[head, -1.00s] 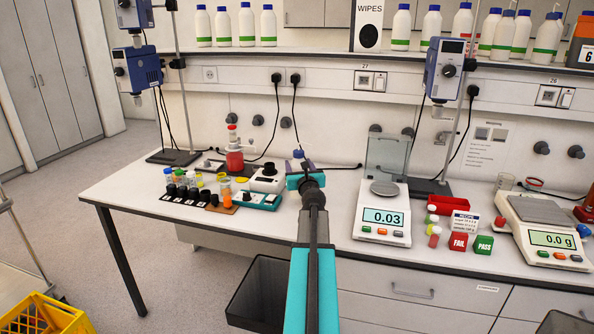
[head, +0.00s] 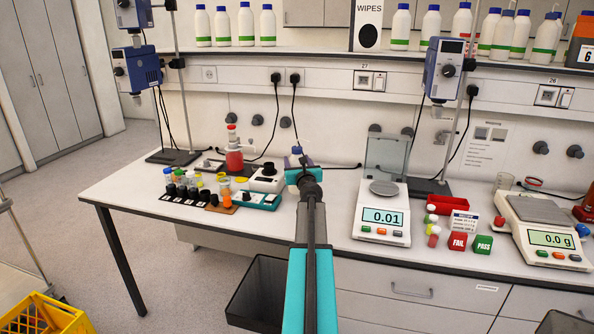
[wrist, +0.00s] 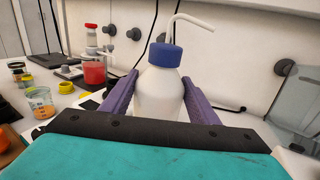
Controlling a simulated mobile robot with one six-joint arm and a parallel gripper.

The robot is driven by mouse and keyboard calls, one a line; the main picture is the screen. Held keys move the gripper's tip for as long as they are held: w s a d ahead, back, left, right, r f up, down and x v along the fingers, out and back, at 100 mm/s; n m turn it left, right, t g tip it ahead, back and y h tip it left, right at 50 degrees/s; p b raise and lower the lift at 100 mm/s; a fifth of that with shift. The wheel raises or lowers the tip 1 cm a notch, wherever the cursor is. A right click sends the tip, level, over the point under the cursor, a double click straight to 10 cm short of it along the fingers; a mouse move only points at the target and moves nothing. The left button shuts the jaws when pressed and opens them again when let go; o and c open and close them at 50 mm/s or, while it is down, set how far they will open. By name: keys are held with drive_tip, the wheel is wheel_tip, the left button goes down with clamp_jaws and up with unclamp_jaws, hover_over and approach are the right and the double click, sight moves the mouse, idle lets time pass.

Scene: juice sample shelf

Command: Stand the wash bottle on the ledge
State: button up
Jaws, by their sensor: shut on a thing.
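The wash bottle (wrist: 158,98) is white with a blue cap and a bent white spout tube. It stands upright between the purple jaws of my gripper (wrist: 160,94) in the wrist view, and the jaws are shut on its body. In the head view my gripper (head: 298,166) is over the back part of the bench, and only the blue cap (head: 296,150) and some of the tube show; my arm hides the rest. The raised ledge (head: 310,56) runs along the back wall, above and behind my gripper.
White bottles with green bands (head: 246,26) stand on the ledge at left, and several more at right. A WIPES box (head: 368,26) stands between, with free ledge to its left.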

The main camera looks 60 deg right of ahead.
drive_tip(key=shift+d+f+b, duration=0.15)
drive_tip(key=shift+f+b, duration=0.5)
drive_tip(key=shift+f, duration=1.2)
drive_tip(key=o, duration=1.8)
drive_tip(key=shift+o, duration=0.2)
drive_tip(key=b+v, duration=0.1)
drive_tip(key=v, duration=1.1)
